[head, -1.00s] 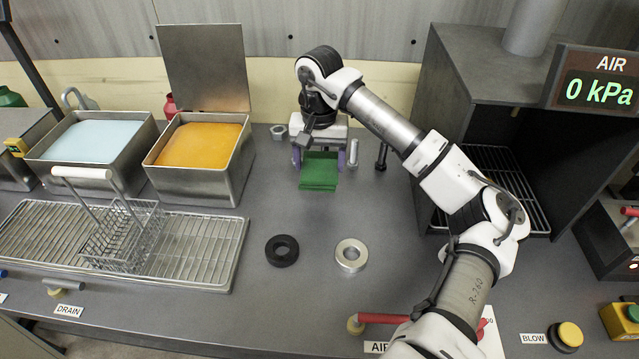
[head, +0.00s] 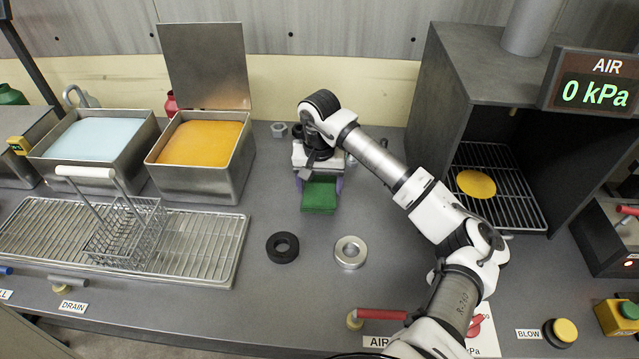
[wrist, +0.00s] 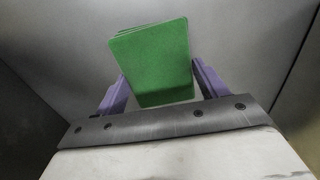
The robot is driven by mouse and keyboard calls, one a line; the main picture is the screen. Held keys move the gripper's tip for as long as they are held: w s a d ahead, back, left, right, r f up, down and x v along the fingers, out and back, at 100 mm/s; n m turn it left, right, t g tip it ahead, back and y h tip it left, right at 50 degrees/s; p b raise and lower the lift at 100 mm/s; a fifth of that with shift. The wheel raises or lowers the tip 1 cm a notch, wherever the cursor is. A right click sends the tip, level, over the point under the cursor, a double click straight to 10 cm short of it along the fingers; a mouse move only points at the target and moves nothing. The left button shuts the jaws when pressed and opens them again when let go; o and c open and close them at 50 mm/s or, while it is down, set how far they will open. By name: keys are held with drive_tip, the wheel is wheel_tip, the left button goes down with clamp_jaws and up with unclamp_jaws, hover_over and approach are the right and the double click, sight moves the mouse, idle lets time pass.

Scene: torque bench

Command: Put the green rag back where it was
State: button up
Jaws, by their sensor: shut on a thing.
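The green rag (head: 318,197) is a folded, flat green block in the middle of the back half of the bench. My gripper (head: 319,187) points down at it, with one purple finger at each side. In the wrist view the rag (wrist: 155,62) sits between the two purple fingers of my gripper (wrist: 160,88), and its layered edge shows at the top. My gripper is shut on the rag. My wrist hides the rag's back part in the head view. I cannot tell whether the rag touches the bench.
A black ring (head: 282,247) and a silver ring (head: 350,252) lie in front of the rag. At left are an orange-filled tank (head: 200,185) with its lid up, a blue-filled tank (head: 95,165) and a wire basket (head: 125,232). A booth (head: 440,100) at right holds a yellow disc (head: 476,184).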

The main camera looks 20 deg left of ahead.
sight(319, 189)
drive_tip(key=o, duration=0.9)
wheel_tip(319, 189, up, 12)
drive_tip(key=shift+r+b, duration=0.1)
drive_tip(key=shift+b, duration=0.95)
